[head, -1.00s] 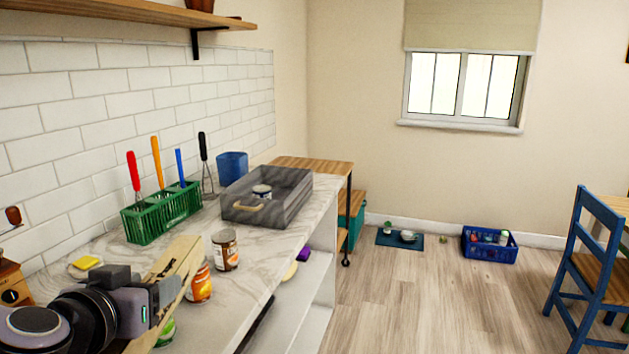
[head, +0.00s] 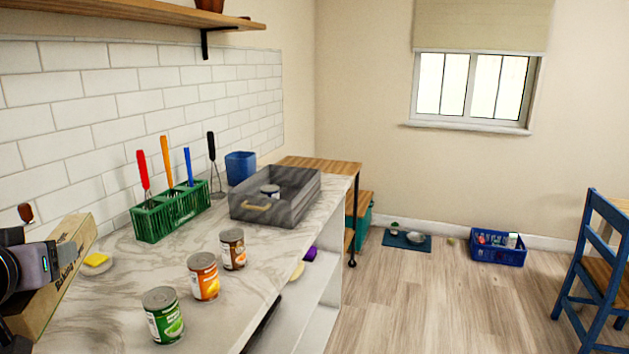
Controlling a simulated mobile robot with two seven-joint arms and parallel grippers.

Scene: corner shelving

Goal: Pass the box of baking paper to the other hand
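The box of baking paper (head: 62,277) is a long tan carton with dark lettering at the left edge of the head view. It is tilted and held above the near left part of the counter. My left gripper (head: 48,264) is at its near side and appears shut on it; the fingertips are mostly hidden. The lower end of the box runs towards the bottom left corner. My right gripper is not in view.
On the marble counter (head: 118,318) stand a green-label can (head: 164,315), an orange can (head: 203,277) and a brown can (head: 232,249). Open floor lies right.

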